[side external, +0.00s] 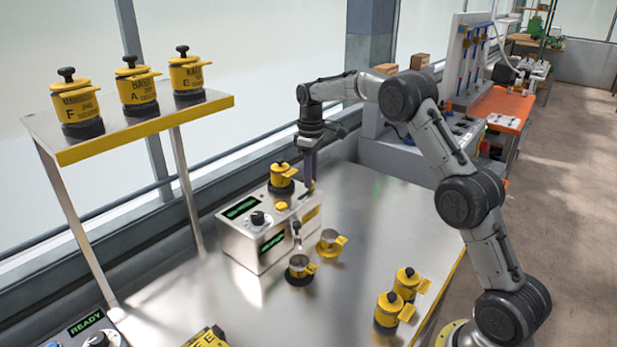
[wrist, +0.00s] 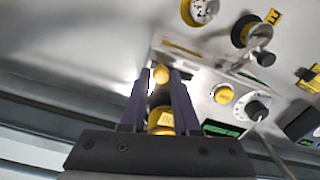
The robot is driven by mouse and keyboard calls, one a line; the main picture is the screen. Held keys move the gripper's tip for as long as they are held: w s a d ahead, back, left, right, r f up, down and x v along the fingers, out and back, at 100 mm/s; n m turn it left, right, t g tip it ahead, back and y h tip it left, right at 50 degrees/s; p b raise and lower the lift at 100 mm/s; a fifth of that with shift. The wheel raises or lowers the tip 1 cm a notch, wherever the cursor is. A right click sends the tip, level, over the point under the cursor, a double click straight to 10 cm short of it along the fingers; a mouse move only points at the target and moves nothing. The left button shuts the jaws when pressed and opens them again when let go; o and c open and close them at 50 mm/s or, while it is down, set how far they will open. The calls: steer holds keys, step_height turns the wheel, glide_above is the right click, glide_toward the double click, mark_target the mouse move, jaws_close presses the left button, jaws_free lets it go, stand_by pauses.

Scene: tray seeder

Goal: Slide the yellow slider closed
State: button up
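A yellow canister (side external: 281,176) with a black knob on top stands on the metal machine box. A small yellow tab, apparently the slider (side external: 312,186), shows at the gripper's fingertips to its right. In the wrist view the yellow slider end (wrist: 160,74) lies between the fingertips, and part of the yellow canister (wrist: 162,119) shows farther back between the fingers. My gripper (side external: 309,184) points down over the right end of the box. Its two purple fingers (wrist: 161,78) are apart, one on each side of the slider end. Whether they touch it is unclear.
The machine box (side external: 241,244) has displays, a black dial and a yellow button. Small yellow-handled cups (side external: 329,244) stand before it, and two canisters (side external: 387,313) stand at the table's front right. A raised shelf (side external: 151,128) holds three canisters at left. The table's right half is largely clear.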

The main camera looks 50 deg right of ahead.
steer(key=o, duration=0.4)
steer(key=shift+d, duration=0.15)
step_height(320, 180, up, 14)
stand_by(0.4)
stand_by(0.4)
